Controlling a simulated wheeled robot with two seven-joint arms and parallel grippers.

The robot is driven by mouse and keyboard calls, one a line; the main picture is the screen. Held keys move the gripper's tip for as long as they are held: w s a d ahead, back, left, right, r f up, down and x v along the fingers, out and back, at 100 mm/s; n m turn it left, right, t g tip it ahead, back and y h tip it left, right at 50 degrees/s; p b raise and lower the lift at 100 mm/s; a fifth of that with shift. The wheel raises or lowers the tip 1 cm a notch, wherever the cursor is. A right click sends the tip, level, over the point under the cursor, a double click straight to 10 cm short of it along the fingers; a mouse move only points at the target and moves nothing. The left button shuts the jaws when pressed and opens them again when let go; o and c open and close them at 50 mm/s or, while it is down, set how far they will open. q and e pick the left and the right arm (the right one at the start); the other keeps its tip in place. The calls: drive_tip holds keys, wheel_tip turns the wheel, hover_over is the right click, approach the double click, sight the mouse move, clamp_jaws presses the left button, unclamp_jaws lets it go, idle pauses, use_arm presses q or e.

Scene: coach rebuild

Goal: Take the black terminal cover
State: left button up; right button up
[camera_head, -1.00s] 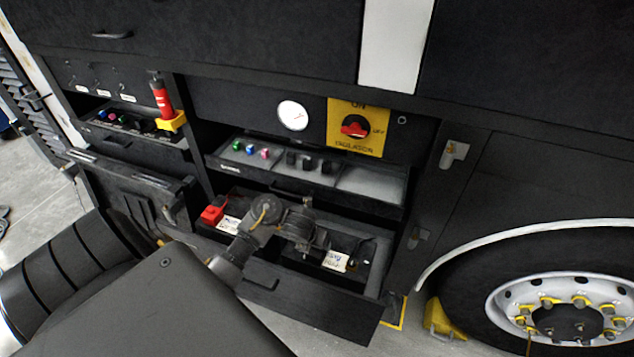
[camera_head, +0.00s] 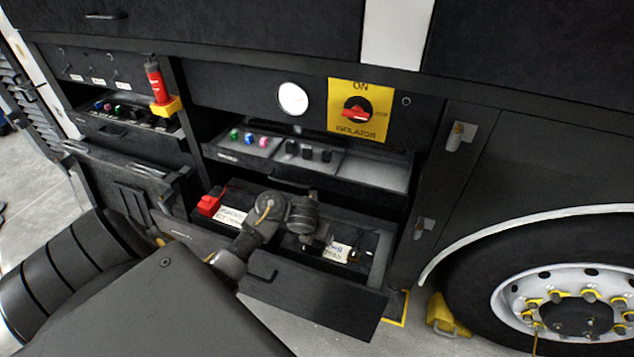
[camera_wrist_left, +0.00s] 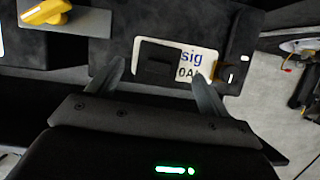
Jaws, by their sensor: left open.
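What looks like the black terminal cover (camera_wrist_left: 160,62) is a small dark block in front of the white label (camera_wrist_left: 201,62) in the left wrist view. It is dark on dark and hard to make out. My left gripper (camera_wrist_left: 158,72) is open, with one finger on either side of this block; I cannot tell whether they touch it. In the head view my left gripper (camera_head: 318,241) is over the open lower drawer, beside the white label (camera_head: 338,251), and its wrist hides the block. My right gripper is not in view.
A red cover (camera_head: 210,203) sits at the drawer's left end. Above is a shallow tray (camera_head: 375,178) with small coloured and black pieces, its right compartment empty. The drawer front (camera_head: 310,303) stands out in front. A yellow isolator panel (camera_head: 360,100) and wheel (camera_head: 565,305) are at right.

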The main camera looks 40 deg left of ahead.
use_arm(q)
drive_tip(key=b+x, duration=0.1)
drive_tip(key=x, duration=0.3)
drive_tip(key=shift+a+b, duration=0.15)
drive_tip(key=shift+b, duration=0.15)
drive_tip(key=shift+r, duration=0.1)
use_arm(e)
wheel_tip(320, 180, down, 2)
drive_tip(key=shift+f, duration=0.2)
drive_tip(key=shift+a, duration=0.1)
use_arm(q)
drive_tip(key=c, duration=1.1)
drive_tip(key=shift+o, duration=0.2)
drive_tip(key=shift+r, duration=0.1)
